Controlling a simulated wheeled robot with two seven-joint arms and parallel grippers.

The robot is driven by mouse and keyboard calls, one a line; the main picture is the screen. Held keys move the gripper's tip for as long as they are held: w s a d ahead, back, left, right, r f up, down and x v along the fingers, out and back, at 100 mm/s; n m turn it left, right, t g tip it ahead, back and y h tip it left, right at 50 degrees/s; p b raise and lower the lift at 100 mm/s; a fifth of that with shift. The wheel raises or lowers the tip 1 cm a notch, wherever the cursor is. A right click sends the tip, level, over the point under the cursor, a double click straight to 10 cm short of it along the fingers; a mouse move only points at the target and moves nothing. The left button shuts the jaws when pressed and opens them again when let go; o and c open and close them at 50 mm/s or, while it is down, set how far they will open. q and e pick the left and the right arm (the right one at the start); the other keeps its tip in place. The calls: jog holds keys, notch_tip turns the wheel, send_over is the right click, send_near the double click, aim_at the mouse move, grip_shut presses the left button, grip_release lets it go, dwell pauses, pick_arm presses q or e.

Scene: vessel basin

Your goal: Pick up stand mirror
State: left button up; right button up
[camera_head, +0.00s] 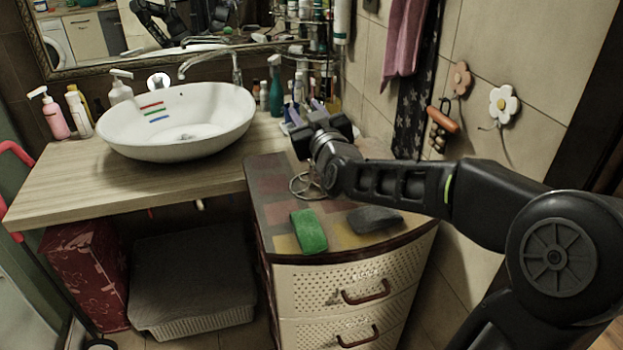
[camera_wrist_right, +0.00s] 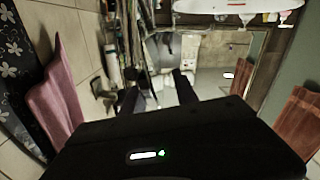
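A thin round wire loop (camera_head: 306,186) lies on the cabinet top in the head view, below my right gripper. It may be the base of the stand mirror; the arm hides what is above it, and I cannot make out a mirror face. My right gripper (camera_head: 318,118) is over the back of the cabinet, beside the bottles. In the right wrist view its two dark fingers (camera_wrist_right: 158,92) stand apart, with no object clearly held between them. My left gripper is not in view.
A green sponge (camera_head: 309,231) and a dark grey piece (camera_head: 374,219) lie at the cabinet's front. A white basin (camera_head: 178,121) stands on the wooden counter to the left. Several bottles (camera_head: 275,86) crowd the back. A pink towel (camera_head: 403,38) hangs on the right wall.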

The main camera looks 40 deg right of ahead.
jog(key=shift+c, duration=0.2)
dwell(0.4)
grip_shut()
jog(key=shift+r, duration=0.1)
dwell(1.1)
